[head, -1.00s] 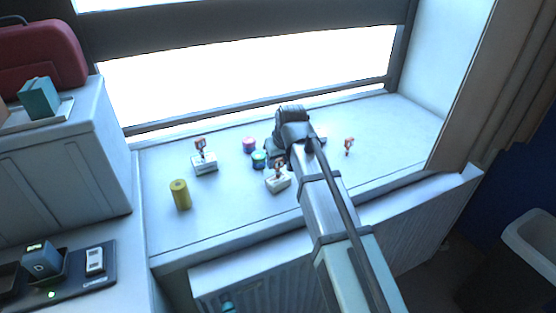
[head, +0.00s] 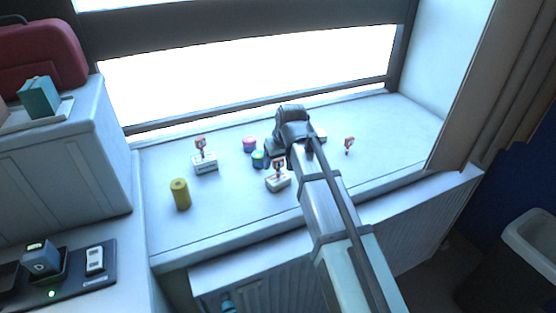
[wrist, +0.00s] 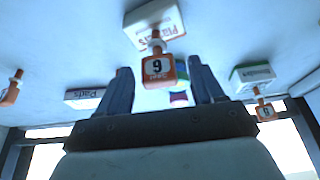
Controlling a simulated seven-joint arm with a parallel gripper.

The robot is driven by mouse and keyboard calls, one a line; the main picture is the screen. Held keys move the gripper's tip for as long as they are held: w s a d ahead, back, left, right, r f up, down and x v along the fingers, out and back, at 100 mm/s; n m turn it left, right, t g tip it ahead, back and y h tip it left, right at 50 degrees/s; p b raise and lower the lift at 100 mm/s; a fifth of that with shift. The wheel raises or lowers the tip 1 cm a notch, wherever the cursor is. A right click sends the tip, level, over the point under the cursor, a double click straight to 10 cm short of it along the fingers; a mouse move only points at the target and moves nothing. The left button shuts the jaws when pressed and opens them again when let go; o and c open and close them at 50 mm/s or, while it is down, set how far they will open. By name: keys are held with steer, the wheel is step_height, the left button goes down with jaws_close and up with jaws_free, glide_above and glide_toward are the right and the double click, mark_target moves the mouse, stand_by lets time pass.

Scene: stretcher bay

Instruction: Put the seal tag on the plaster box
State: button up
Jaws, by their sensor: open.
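The plaster box (head: 279,183), white with red lettering, sits on the windowsill; it shows at the top of the wrist view (wrist: 170,28). In the wrist view the tag (wrist: 157,68) reads "Seal" and a digit, and appears between my fingertips. My gripper (wrist: 159,72) is open, its two blue-grey fingers apart on either side of the tag. In the head view my wrist hides the fingers' far side.
A white box (head: 205,164) with another orange tag (head: 200,144) stands left; a further tag (head: 349,144) stands right. A Pads box (wrist: 84,97) is partly hidden behind my wrist. Two small banded cylinders (head: 249,144) and a yellow cylinder (head: 180,194) stand on the sill.

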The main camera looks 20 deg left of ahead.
steer(key=v, duration=1.2)
